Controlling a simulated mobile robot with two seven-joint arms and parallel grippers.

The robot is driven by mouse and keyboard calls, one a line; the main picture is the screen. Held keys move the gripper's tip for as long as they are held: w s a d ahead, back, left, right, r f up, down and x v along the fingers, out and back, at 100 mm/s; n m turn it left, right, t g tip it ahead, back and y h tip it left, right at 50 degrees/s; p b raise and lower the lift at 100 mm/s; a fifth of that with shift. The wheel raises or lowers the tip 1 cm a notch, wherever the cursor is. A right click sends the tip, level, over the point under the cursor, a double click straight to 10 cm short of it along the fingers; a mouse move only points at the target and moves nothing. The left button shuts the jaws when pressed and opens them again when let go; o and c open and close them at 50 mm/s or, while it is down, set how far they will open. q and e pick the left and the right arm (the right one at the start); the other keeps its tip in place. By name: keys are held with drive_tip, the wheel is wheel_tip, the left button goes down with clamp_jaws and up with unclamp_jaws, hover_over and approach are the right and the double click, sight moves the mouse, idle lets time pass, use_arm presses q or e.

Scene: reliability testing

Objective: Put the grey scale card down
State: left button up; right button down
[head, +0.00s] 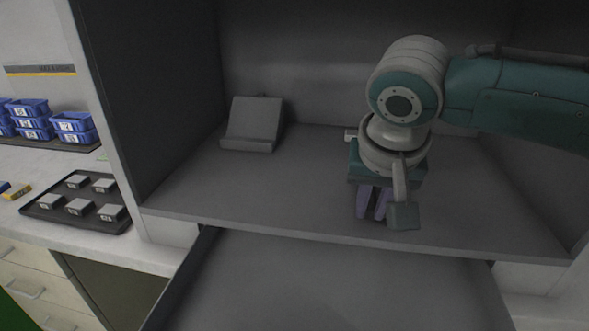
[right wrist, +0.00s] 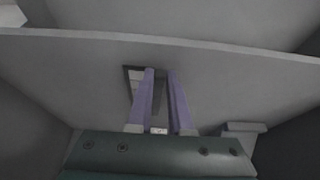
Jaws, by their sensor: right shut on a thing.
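My right gripper (head: 372,203) points down inside the grey cabinet, above the front part of its floor (head: 290,200). In the right wrist view its two purple fingers (right wrist: 161,73) are close together, shut on the grey scale card (right wrist: 134,80). The card shows as a dark-edged piece with paler patches, sticking out to the left of one finger. The rest of it is hidden by the fingers. In the head view the card is hidden behind my gripper and wrist. I cannot tell if it touches the floor. My left gripper is not in view.
A grey sloped stand (head: 252,122) is at the cabinet's back left. A small pale block (head: 350,135) shows partly behind my right wrist. The floor between stand and gripper is clear. A black tray (head: 75,215) with several grey blocks and blue bins (head: 72,127) are outside left.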

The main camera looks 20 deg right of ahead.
drive_tip(key=shift+f, duration=0.4)
drive_tip(key=c, duration=0.8)
unclamp_jaws()
drive_tip(key=shift+r, duration=0.3)
drive_tip(key=p+v, duration=0.4)
drive_tip(key=v, duration=0.7)
drive_tip(key=s+a+f+n+y, duration=0.4)
drive_tip(key=s+a+f+n, duration=0.15)
drive_tip(key=s+a, duration=0.35)
drive_tip(key=s+d+n, duration=0.1)
drive_tip(key=s+d, duration=0.1)
drive_tip(key=s, duration=0.1)
drive_tip(key=s+d+h, duration=0.1)
drive_tip(key=s, duration=0.3)
drive_tip(key=s+d+f+n, duration=0.1)
drive_tip(key=s+d, duration=0.1)
drive_tip(key=s, duration=0.2)
drive_tip(key=shift+d+f+n, duration=0.15)
drive_tip(key=shift+d+n, duration=0.15)
drive_tip(key=shift+n, duration=0.05)
